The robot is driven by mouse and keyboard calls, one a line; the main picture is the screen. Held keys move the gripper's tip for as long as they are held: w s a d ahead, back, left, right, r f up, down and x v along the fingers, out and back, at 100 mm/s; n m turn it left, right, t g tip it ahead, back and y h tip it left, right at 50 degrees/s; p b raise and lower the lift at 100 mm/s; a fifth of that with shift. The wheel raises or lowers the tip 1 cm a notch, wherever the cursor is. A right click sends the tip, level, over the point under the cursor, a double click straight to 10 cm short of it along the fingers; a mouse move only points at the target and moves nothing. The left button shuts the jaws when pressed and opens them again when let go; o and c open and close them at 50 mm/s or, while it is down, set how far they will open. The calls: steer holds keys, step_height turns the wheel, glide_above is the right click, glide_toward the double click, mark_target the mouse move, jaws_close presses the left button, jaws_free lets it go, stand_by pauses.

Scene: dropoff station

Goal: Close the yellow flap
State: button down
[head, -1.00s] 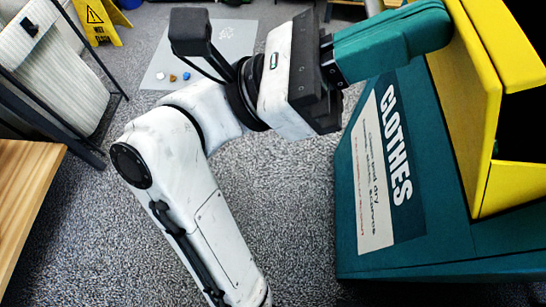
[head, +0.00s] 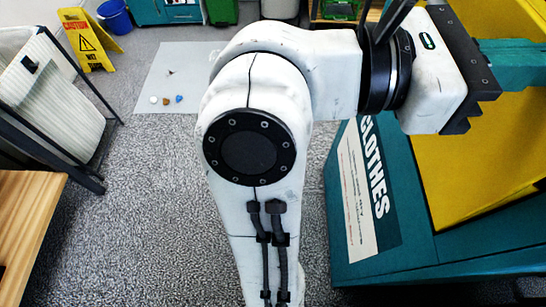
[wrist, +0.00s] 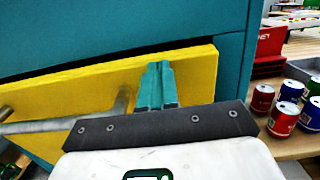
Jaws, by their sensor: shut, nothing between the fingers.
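The yellow flap (head: 480,165) is on the teal clothes bin (head: 410,260) at the right of the head view. In the wrist view the yellow flap (wrist: 200,75) shows its broad face and a grey bar handle (wrist: 60,125). A dark wedge-shaped gap shows between its upper edge and the teal bin body (wrist: 120,30), so it stands slightly open. My gripper (wrist: 156,68) is shut and empty, its teal fingers in front of the flap near its upper edge. I cannot tell whether they touch. In the head view the fingertips are cut off at the right edge.
Several cans (wrist: 283,118) stand on a wooden surface right of the bin in the wrist view. A yellow wet-floor sign (head: 88,40) and a white hamper (head: 40,85) stand at left, with a wooden table (head: 25,210) nearer.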

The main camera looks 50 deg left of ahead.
steer(key=shift+w+d+r+g+y+p, duration=0.25)
steer(key=shift+w+d+g+y+p, duration=0.25)
steer(key=shift+w+d+y, duration=0.15)
steer(key=shift+w+d+r+g+y+p, duration=0.25)
steer(key=shift+w+d+g+y+p, duration=0.25)
steer(key=shift+w, duration=0.25)
steer(key=shift+w+d, duration=0.2)
steer(key=shift+d, duration=0.05)
steer(key=shift+f, duration=0.1)
